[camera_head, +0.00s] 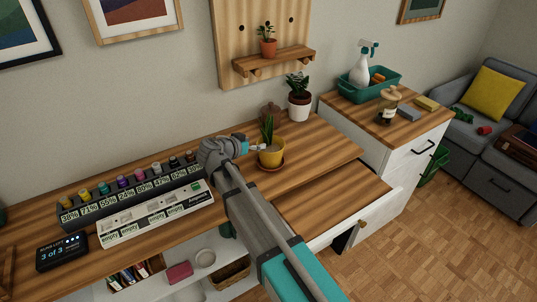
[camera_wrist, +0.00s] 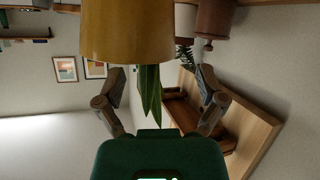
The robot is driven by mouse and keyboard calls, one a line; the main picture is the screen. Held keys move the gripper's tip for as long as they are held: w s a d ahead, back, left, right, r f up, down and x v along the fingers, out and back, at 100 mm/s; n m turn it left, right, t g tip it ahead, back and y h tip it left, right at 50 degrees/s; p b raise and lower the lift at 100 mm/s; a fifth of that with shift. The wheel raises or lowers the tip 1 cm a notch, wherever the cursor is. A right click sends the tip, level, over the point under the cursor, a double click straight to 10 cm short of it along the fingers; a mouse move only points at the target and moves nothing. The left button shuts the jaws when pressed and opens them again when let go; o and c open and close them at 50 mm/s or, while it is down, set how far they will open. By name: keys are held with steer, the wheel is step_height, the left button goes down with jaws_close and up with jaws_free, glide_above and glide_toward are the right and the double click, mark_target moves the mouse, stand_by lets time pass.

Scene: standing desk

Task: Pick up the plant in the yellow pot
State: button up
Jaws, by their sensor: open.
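The plant in the yellow pot (camera_head: 270,157) stands upright on a brown saucer (camera_head: 268,168) on the wooden desk, its pointed green leaves (camera_head: 268,129) rising from the pot. My gripper (camera_head: 255,147) is at the pot's left side in the head view, level with its upper part. In the wrist view the yellow pot (camera_wrist: 128,32) appears upside down at the top, its leaves (camera_wrist: 151,95) hanging between the two fingers. My gripper (camera_wrist: 160,78) is open there, one finger on each side of the leaves. I cannot tell whether it touches the pot.
A plant in a white pot (camera_head: 299,106) stands behind to the right. A small potted plant (camera_head: 267,47) sits on the wall shelf (camera_head: 275,62). A bottle rack (camera_head: 130,197) lies to the left. Desk to the right of the saucer is clear.

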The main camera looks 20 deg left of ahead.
mark_target(265, 141)
steer(key=shift+b+x, duration=1)
steer(key=shift+x, duration=1.65)
steer(key=shift+s+d+f, duration=0.1)
steer(key=shift+d, duration=0.05)
jaws_close()
